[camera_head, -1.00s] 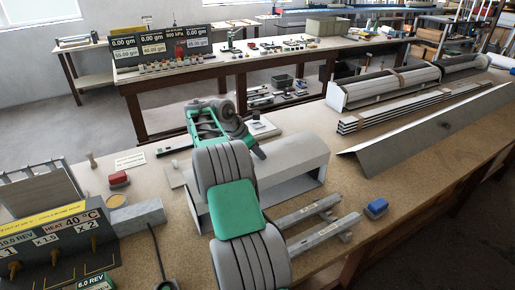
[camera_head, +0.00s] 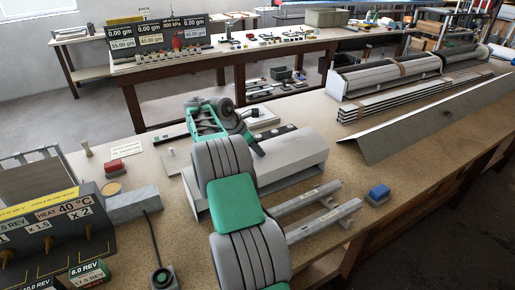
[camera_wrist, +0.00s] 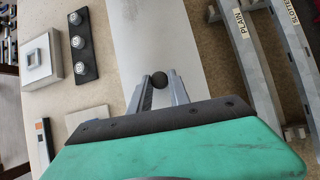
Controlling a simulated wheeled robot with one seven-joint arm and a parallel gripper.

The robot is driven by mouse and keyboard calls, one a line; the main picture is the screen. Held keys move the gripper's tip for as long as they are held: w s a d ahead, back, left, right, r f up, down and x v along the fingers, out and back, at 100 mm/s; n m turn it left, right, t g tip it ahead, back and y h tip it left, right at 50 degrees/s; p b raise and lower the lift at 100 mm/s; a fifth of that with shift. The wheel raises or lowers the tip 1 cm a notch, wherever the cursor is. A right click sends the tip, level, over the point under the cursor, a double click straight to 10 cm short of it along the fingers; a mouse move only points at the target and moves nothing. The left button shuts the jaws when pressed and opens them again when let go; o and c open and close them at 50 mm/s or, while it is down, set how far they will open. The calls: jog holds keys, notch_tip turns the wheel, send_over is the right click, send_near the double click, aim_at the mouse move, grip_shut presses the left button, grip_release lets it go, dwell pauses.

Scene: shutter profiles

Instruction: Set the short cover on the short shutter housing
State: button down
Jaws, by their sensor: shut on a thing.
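The short cover (camera_head: 296,150) is a grey folded sheet lying lengthwise at the middle of the bench. It fills the strip below my fingers in the wrist view (camera_wrist: 168,40). My gripper (camera_wrist: 159,86) is shut on the cover's dark round knob (camera_wrist: 159,80). The short shutter housing cannot be clearly told apart beneath the cover. A pale lower side shows there, but I cannot tell whether the cover rests on the housing or hangs just above it.
Two labelled bars (camera_head: 325,215) lie in front of the cover, with a blue block (camera_head: 378,193) beside them. A black strip with round knobs (camera_wrist: 82,42) lies behind. A long angled sheet (camera_head: 430,120) and slats (camera_head: 410,100) lie right. A control panel (camera_head: 55,235) stands left.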

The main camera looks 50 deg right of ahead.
jog(key=shift+f+p, duration=0.45)
jog(key=shift+p, duration=0.05)
dwell(0.3)
jog(key=c, duration=1.1)
grip_release()
jog(key=shift+c, duration=0.2)
jog(key=p+v, duration=0.1)
jog(key=v, duration=0.6)
jog(key=shift+w+a+r, duration=0.1)
jog(key=shift+a+r, duration=0.1)
jog(key=shift+r, duration=0.15)
